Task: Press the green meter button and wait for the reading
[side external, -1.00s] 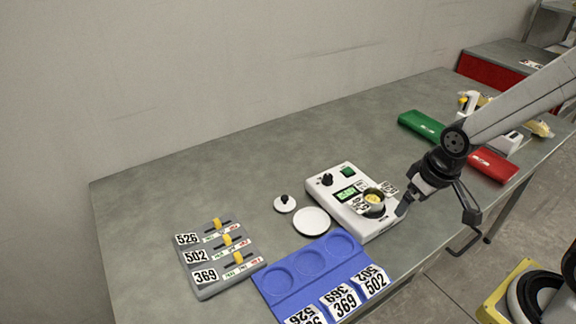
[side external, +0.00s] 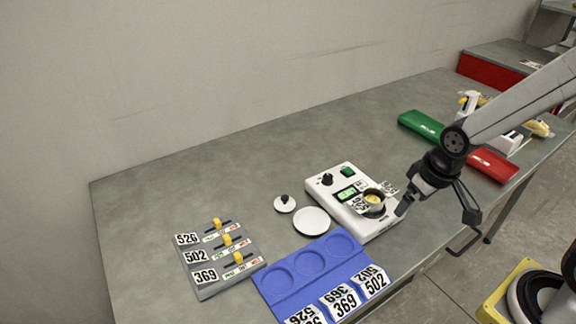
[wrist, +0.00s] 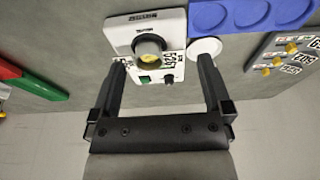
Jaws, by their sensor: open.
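The white meter (side external: 340,222) stands on the bench with a green button (side external: 347,171), a small lit green display (side external: 346,195) and a black knob (side external: 326,180). The display's digits are too small to read. A dark cup with yellow contents (side external: 374,197) and number tags sits in the meter's well. My gripper (side external: 436,211) is open and empty, to the right of the meter. In the wrist view, the green button (wrist: 145,80) shows between the spread fingers of my gripper (wrist: 162,64). No contact with the button is visible.
A white disc (side external: 311,221) and a black-knobbed lid (side external: 285,203) lie left of the meter. A blue three-well tray (side external: 285,301) and a grey slider board (side external: 209,291) are in front. Green (side external: 421,125) and red (side external: 492,165) blocks lie at right. The back left bench is clear.

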